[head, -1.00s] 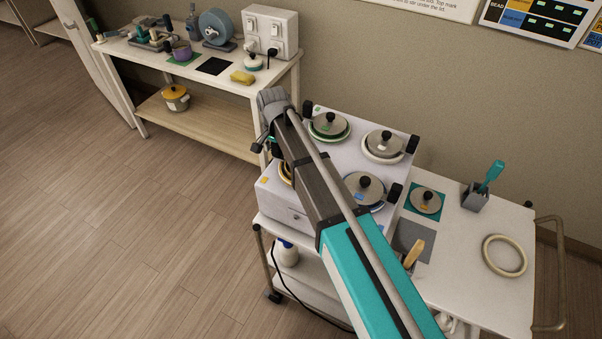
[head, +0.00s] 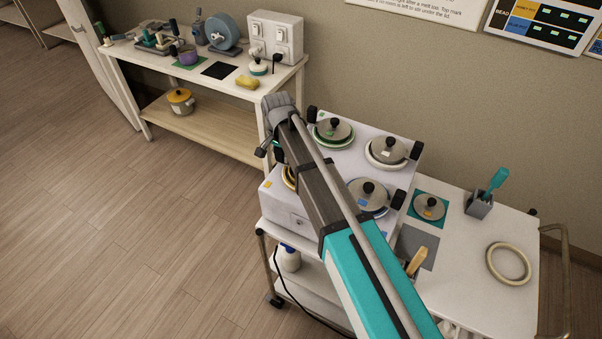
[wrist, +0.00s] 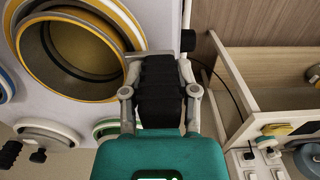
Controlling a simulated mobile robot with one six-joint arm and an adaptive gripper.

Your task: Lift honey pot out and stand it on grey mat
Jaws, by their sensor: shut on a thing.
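The grey mat (head: 418,246) lies on the trolley right of the warmer, partly hidden by my arm.
Three lidded pots stand in the warmer (head: 363,140). A lid (head: 430,206) lies on a teal mat. A wooden-handled tool (head: 417,262) overlaps the grey mat's front edge. A grey holder (head: 479,203) and a cream ring (head: 508,264) stand farther right. A side table (head: 225,85) is at back left.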

